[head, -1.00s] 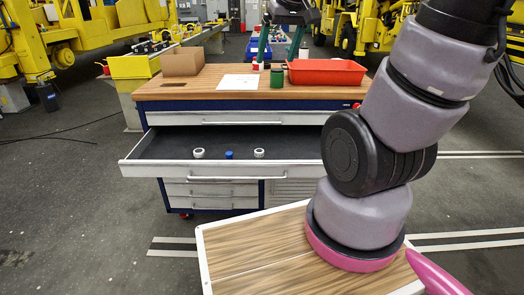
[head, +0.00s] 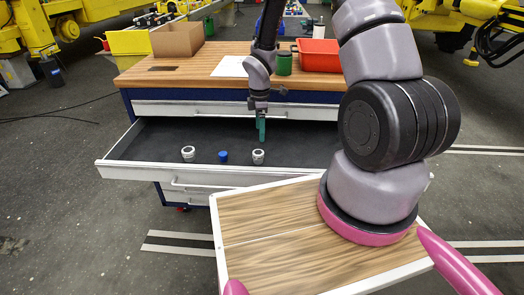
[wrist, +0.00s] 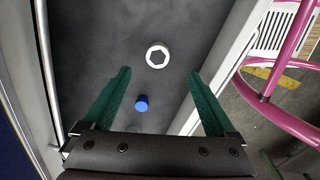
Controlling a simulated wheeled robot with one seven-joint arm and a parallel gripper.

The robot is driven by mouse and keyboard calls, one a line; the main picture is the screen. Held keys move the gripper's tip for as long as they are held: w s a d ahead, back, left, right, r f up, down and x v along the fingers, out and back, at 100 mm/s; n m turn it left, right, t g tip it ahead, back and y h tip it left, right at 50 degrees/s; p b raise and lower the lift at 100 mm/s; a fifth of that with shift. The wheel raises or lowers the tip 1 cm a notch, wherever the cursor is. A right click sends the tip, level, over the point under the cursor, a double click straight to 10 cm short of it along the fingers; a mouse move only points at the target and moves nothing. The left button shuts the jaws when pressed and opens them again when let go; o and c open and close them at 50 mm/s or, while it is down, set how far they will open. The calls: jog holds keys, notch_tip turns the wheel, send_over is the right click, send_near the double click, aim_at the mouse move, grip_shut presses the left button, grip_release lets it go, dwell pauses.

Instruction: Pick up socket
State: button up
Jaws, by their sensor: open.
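Three sockets stand on the dark liner of the open drawer: a silver one at left (head: 188,153), a blue one (head: 223,156) in the middle and a silver one at right (head: 258,156). My gripper (head: 262,138) hangs above the drawer, close to the right silver socket, with green fingers pointing down. In the wrist view the fingers are spread wide and empty (wrist: 159,73). A silver socket with a hexagonal hole (wrist: 158,56) shows between and just beyond the fingertips. The blue socket (wrist: 141,103) lies between the fingers, nearer the palm.
The drawer's front wall (head: 200,171) and raised sides bound the space around the sockets. The wooden worktop (head: 190,69) above holds a cardboard box (head: 177,40), a red tray (head: 320,55) and a green can (head: 284,64). The drawer floor is otherwise clear.

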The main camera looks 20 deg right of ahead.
aim_at(258, 152)
jog(key=f, duration=0.6)
jog(key=shift+w+f, duration=0.2)
jog(key=shift+f, duration=0.2)
jog(key=shift+w+a+f, duration=0.1)
jog(key=shift+a+f, duration=0.05)
jog(key=shift+f, duration=1.2)
jog(key=shift+w+a+f, duration=0.1)
jog(key=shift+a+f, duration=0.05)
jog(key=shift+f, duration=1.2)
grip_shut()
